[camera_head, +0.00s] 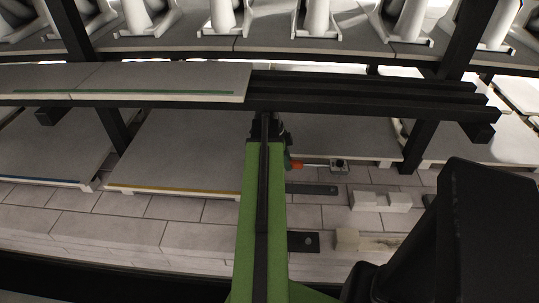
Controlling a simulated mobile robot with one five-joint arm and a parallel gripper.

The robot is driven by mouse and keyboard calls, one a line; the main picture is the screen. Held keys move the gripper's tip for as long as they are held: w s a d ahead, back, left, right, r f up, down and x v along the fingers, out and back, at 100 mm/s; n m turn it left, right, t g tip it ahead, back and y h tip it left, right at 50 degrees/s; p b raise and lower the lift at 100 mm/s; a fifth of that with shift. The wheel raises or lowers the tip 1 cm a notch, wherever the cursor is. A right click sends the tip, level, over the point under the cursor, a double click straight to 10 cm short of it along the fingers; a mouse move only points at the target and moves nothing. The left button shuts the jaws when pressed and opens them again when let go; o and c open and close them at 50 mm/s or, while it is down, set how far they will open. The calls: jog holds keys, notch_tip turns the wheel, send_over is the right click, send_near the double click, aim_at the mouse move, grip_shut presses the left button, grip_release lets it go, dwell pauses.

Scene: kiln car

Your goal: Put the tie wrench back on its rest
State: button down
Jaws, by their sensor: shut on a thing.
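The tie wrench (315,166) shows as an orange-red grip, a thin bar and a square grey metal head at its right end. It lies sideways in the picture, just right of the end of my green arm. My gripper (287,161) is mostly hidden behind the arm, and its jaws are shut on the wrench at the left, grip end. The part of the wrench inside the jaws is hidden. I cannot tell for sure which thing is the rest. Two dark flat plates, an upper one (312,188) and a lower one (303,242), lie on the pale brick below the wrench.
Dark beams (370,92) cross just above the wrench, with a grey shelf slab (170,78) on them at left. A dark post (413,147) stands to the right. White ware stands along the top.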

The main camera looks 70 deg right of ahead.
jog(key=shift+w+f+b, duration=0.1)
jog(key=shift+f+b, duration=0.25)
jog(key=shift+b, duration=0.05)
notch_tip(320, 180, down, 3)
jog(key=b, duration=0.3)
jog(key=shift+f+b, duration=0.7)
jog(key=shift+b, duration=0.05)
dwell(1.1)
jog(key=shift+f+b, duration=2.05)
jog(key=shift+b, duration=0.05)
jog(key=c, duration=1.1)
grip_release()
jog(key=shift+o, duration=0.2)
jog(key=shift+r, duration=0.15)
